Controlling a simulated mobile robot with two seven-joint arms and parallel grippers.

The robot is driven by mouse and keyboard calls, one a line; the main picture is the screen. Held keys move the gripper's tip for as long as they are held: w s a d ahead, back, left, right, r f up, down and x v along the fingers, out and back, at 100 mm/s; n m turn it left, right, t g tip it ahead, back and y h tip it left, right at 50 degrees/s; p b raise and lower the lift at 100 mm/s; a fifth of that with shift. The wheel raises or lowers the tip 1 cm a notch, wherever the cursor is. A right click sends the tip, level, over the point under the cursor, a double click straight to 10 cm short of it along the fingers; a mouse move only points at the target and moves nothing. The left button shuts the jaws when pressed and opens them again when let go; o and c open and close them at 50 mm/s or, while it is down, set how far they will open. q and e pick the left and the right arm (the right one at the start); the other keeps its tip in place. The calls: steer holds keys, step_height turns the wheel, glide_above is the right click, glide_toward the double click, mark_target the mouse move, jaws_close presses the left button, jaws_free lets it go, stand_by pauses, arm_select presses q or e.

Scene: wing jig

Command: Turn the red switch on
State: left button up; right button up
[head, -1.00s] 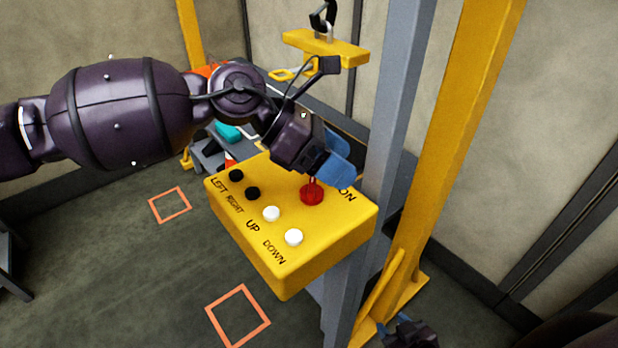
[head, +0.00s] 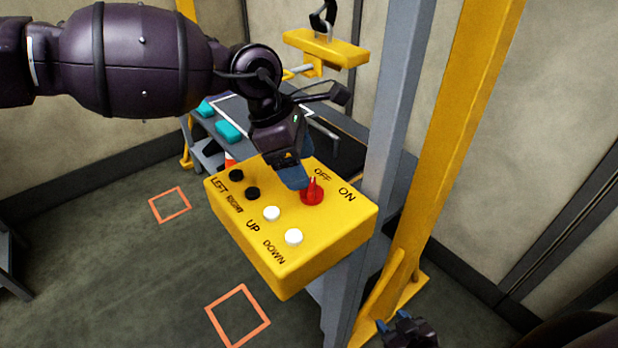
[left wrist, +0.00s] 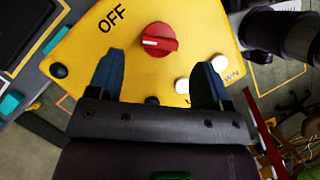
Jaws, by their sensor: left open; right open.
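The red switch (head: 312,193) is a round knob with a raised ridge on the yellow control box (head: 325,240). OFF and ON labels are printed beside it. In the left wrist view the red switch (left wrist: 158,40) lies just beyond the fingertips, between their lines, and its white mark is on the left side, towards OFF. My left gripper (head: 294,180) is open and empty, with its blue fingers just left of the switch in the head view. I cannot tell whether they touch it. My right gripper (head: 403,328) is low at the bottom edge, partly cut off.
Two black buttons (head: 253,193) and two white buttons (head: 293,237) stand on the box near the switch. A grey post (head: 388,120) and a yellow post (head: 460,130) rise to the right. A yellow hoist piece (head: 325,47) hangs behind. Open floor lies to the left.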

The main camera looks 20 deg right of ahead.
mark_target(307, 191)
arm_select(q)
steer(key=x, duration=0.3)
steer(key=shift+d+f, duration=0.1)
steer(key=shift+f, duration=0.1)
steer(key=shift+s+d+f, duration=0.1)
steer(key=shift+d+f, duration=0.05)
steer(key=shift+f, duration=0.25)
arm_select(e)
steer(key=shift+s+f, duration=0.4)
steer(key=shift+s, duration=0.2)
